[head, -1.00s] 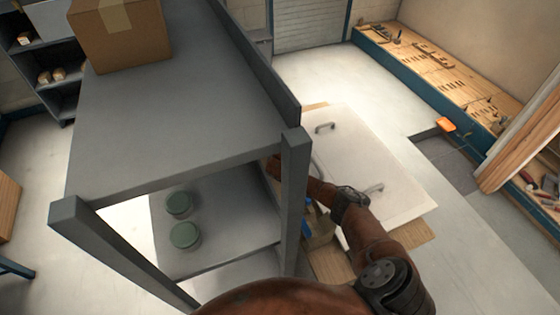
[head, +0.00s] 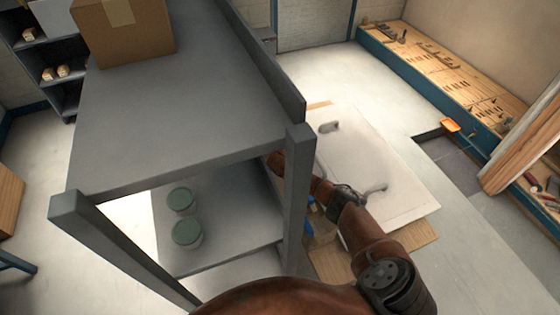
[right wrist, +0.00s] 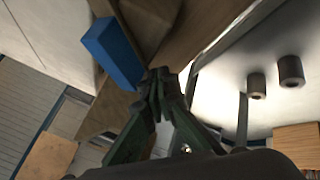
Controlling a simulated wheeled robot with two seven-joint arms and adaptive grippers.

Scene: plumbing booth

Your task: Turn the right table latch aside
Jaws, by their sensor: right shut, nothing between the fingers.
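My right arm (head: 365,235) reaches up and left in the head view, and its gripper end is hidden behind the grey table's front right post (head: 297,190). In the right wrist view my right gripper (right wrist: 158,82) is shut and empty. Its tips are just beside a blue block (right wrist: 113,50) on a brown wooden part; I cannot tell if they touch. The block may be the table latch, but I cannot tell for sure. Small blue bits (head: 309,228) also show beside the post in the head view. My left gripper is not in view.
The grey table (head: 190,125) carries a cardboard box (head: 122,30). Two green-lidded jars (head: 186,232) stand on its lower shelf. A white panel with handles (head: 370,165) lies right of the table. Two grey cylinders (right wrist: 257,85) (right wrist: 290,70) show in the wrist view. Open floor lies farther right.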

